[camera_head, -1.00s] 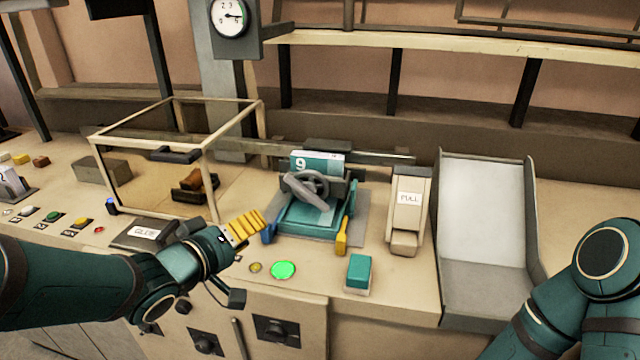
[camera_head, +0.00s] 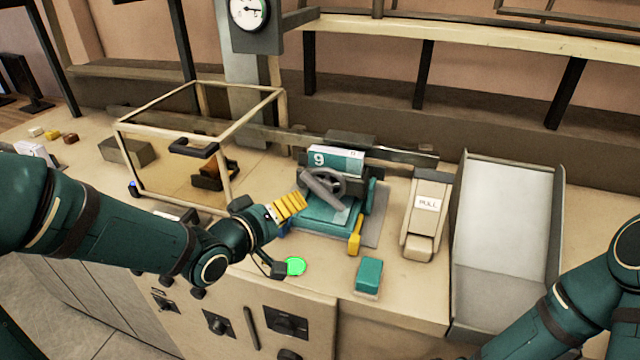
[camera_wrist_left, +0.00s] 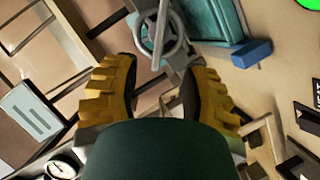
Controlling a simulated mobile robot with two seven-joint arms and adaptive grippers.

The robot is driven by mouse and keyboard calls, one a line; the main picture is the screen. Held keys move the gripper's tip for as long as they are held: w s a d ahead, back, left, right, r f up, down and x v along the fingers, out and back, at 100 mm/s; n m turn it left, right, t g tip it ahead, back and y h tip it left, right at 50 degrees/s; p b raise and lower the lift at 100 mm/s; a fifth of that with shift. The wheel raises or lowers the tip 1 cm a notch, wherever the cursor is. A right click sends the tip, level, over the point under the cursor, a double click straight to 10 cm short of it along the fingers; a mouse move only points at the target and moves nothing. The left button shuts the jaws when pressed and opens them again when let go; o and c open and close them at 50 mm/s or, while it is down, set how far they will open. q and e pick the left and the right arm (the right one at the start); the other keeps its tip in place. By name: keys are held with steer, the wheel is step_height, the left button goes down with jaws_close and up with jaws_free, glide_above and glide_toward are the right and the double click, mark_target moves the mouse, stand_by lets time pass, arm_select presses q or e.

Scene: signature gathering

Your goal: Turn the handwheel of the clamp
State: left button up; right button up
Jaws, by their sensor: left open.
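The clamp (camera_head: 330,213) is a teal block press with a grey handwheel (camera_head: 341,181) on its front and a white-and-teal card marked 9 at its top. The handwheel also shows in the left wrist view (camera_wrist_left: 178,44), just beyond and between the fingers. My left gripper (camera_head: 290,206) has yellow ribbed fingers. It is open and empty, close to the left of the clamp, apart from the wheel. The fingers also show spread in the left wrist view (camera_wrist_left: 162,78). My right arm shows at the right edge, but its gripper is out of view.
A framed clear box (camera_head: 222,140) stands left of the clamp. A yellow-handled lever (camera_head: 355,235), a teal block (camera_head: 369,275) and a green button (camera_head: 295,266) are at the front. A PULL dispenser (camera_head: 427,212) and a grey chute (camera_head: 507,230) stand to the right.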

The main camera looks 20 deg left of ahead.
mark_target(320, 193)
arm_select(q)
steer(key=b+x, duration=0.4)
steer(key=x, duration=0.5)
steer(key=shift+w+d+f+b, duration=0.1)
steer(key=shift+w+b, duration=0.15)
steer(key=shift+b, duration=0.1)
steer(key=shift+x, duration=0.8)
arm_select(e)
steer(key=shift+s+a+f, duration=0.1)
steer(key=shift+s+f, duration=0.15)
steer(key=shift+f, duration=0.55)
steer(key=shift+s+d+f, duration=0.1)
steer(key=shift+s+f, duration=0.2)
steer(key=shift+f, duration=0.5)
steer(key=shift+s+a+f, duration=0.1)
steer(key=shift+s+f, duration=0.15)
steer(key=shift+f, duration=0.55)
arm_select(q)
jaws_close()
